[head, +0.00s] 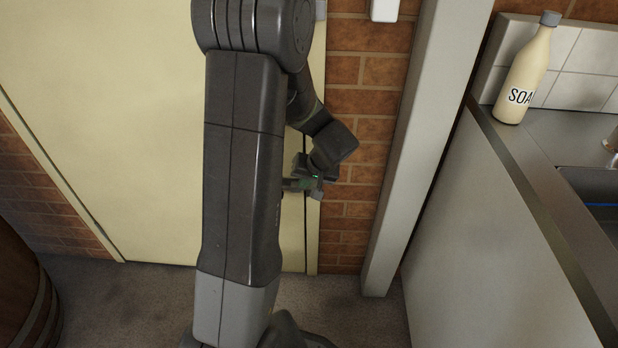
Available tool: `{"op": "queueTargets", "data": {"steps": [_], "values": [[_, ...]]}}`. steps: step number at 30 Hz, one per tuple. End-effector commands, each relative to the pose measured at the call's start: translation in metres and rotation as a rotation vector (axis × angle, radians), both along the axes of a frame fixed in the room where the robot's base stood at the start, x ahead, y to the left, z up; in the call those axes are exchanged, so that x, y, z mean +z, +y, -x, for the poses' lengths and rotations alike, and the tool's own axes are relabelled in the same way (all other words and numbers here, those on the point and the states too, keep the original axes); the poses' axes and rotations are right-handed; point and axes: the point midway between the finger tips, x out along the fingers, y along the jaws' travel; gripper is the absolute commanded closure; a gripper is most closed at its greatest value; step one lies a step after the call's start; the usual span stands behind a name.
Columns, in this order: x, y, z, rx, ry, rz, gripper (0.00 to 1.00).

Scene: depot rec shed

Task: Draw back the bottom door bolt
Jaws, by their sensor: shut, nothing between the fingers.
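The cream door (110,110) fills the left and middle of the head view, behind my arm. My gripper (290,184) is at the door's right edge, low down, beside the door frame (313,235). It points left toward the door, and its fingers are shut with nothing between them. The bottom bolt cannot be made out; my gripper and arm cover that part of the door. I cannot tell whether my gripper touches the bolt.
A brick wall (365,100) and a pale post (425,130) stand right of the door. Further right is a counter (545,160) with a soap bottle (527,70) and a sink (600,185). A barrel (22,290) stands at lower left. Grey floor (120,300) lies open before the door.

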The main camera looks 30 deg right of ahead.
Motion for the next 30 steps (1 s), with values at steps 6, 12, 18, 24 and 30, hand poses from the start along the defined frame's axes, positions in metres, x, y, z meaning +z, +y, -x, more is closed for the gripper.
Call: {"op": "queueTargets", "data": {"steps": [6,12,18,24,30], "values": [[-0.035,0.013,-0.021,0.004,0.000,-0.001,1.00],[-0.044,0.030,-0.032,0.002,0.000,-0.001,1.00],[-0.046,0.034,-0.035,0.000,0.000,0.000,1.00],[-0.046,0.034,-0.035,0.000,0.000,0.000,1.00],[-0.048,0.046,-0.042,0.005,-0.001,0.002,1.00]]}}
